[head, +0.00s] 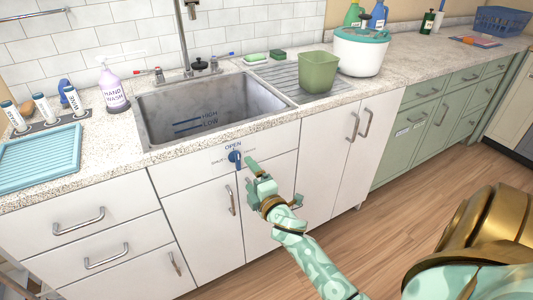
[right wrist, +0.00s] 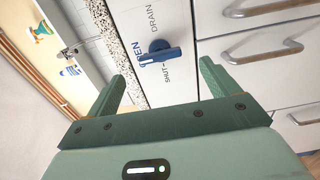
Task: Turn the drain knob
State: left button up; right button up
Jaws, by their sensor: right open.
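The blue drain knob (head: 235,157) is on the white front panel below the sink (head: 205,112). In the right wrist view the knob (right wrist: 158,52) shows a bar-like handle and covers part of the word OPEN. My right gripper (head: 250,172) is just right of the knob in the head view. In the right wrist view its two fingers (right wrist: 163,76) are apart with nothing between them, and the knob lies beyond the tips, roughly between them. My left gripper is out of view.
A green container (head: 319,72) and a white pot with a green rim (head: 360,52) stand right of the sink. A soap bottle (head: 112,88) and a teal tray (head: 38,160) are at left. Cabinet handles (head: 231,200) stick out below the knob. The floor at right is clear.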

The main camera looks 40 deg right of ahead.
jog(key=v, duration=0.9)
jog(key=shift+s+p, duration=0.2)
jog(key=shift+p, duration=0.25)
jog(key=shift+f, duration=0.1)
